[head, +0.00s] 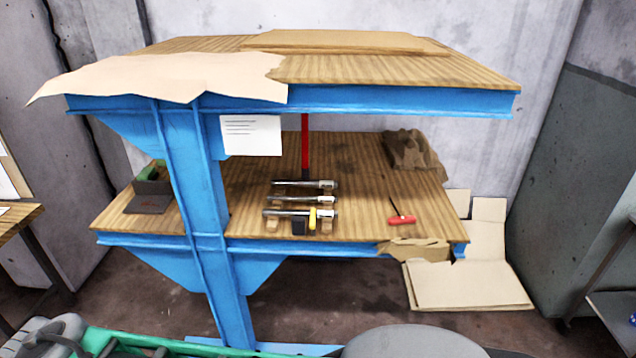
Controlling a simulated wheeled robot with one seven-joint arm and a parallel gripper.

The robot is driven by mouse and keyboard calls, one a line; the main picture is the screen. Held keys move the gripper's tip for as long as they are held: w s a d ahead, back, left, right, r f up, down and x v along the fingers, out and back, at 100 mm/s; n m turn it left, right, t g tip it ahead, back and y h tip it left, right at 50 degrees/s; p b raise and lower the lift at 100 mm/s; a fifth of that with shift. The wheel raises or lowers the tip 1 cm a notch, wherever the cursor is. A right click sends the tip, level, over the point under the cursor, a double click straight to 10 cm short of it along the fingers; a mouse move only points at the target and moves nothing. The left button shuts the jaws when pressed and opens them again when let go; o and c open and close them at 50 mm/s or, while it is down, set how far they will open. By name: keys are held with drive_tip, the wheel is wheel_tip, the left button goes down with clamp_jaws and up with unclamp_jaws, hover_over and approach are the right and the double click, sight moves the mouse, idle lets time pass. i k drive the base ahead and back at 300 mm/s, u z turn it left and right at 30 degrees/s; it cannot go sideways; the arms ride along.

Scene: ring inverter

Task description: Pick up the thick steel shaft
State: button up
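Several steel shafts lie side by side across wooden blocks on the lower wooden shelf (350,180) of the blue bench, in the head view. The front shaft (284,213) looks the thickest, though the difference is small at this size. A middle shaft (295,199) and a back shaft (300,184) lie behind it, all roughly level from left to right. A yellow item (312,217) and a black item (299,227) stand against the front shaft and hide part of it. My gripper is not in view.
The upper shelf (400,75) overhangs the lower one. A blue upright (200,170) stands left of the shafts. A red-handled tool (402,220) and brown cloth (412,152) lie right. Cardboard (470,285) lies on the floor. Bare shelf lies right of the shafts.

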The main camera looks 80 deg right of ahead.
sight(293, 183)
drive_tip(key=z, duration=0.75)
drive_tip(key=i, duration=0.75)
drive_tip(key=z, duration=0.8)
